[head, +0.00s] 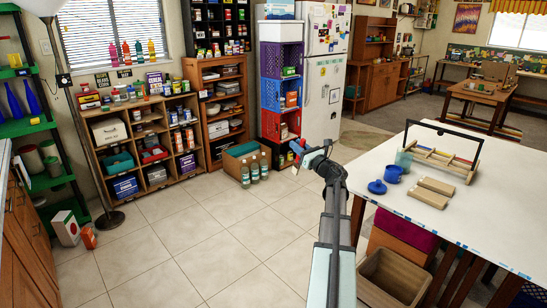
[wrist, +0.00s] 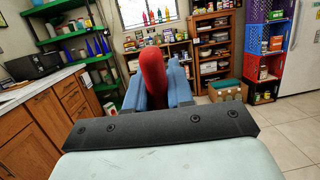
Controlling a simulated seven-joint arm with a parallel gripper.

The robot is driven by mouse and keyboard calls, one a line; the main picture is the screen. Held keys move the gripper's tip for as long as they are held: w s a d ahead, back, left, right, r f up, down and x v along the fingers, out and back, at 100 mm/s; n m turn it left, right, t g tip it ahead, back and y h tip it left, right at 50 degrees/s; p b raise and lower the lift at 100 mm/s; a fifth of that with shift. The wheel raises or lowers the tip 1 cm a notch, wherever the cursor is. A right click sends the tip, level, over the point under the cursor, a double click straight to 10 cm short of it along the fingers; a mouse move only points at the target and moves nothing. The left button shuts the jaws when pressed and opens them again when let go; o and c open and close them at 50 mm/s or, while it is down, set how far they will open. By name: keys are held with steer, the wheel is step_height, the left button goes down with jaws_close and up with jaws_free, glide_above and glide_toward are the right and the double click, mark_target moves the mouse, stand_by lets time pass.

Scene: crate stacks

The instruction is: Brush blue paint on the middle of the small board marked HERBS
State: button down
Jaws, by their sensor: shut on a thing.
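My gripper (head: 308,155) is raised over the floor, left of the white table (head: 480,200). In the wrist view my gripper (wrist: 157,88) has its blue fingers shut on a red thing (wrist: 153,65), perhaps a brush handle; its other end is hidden. Two small wooden boards, one farther (head: 437,186) and one nearer (head: 427,198), lie flat on the table. I cannot read HERBS on either. A blue pot (head: 393,173) and a round blue lid (head: 377,187) are left of them; paint inside cannot be made out.
A pale green jar (head: 403,158) and a wooden rack (head: 443,160) with a black handle stand behind the boards. Stacked crates (head: 281,90), a carton (head: 240,160) and bottles (head: 254,170) stand beyond my gripper.

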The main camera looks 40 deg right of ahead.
steer(key=s+d+r, duration=0.4)
steer(key=s+d, duration=0.4)
steer(key=s, duration=0.2)
steer(key=s+d+r+t+y, duration=0.1)
steer(key=s+d+r, duration=0.2)
steer(key=s+d, duration=0.7)
steer(key=s+d+r, duration=0.4)
steer(key=s+d, duration=0.3)
steer(key=s, duration=0.4)
steer(key=shift+n, duration=0.4)
steer(key=shift+f, duration=3.45)
steer(key=shift+r, duration=0.15)
step_height(320, 180, up, 7)
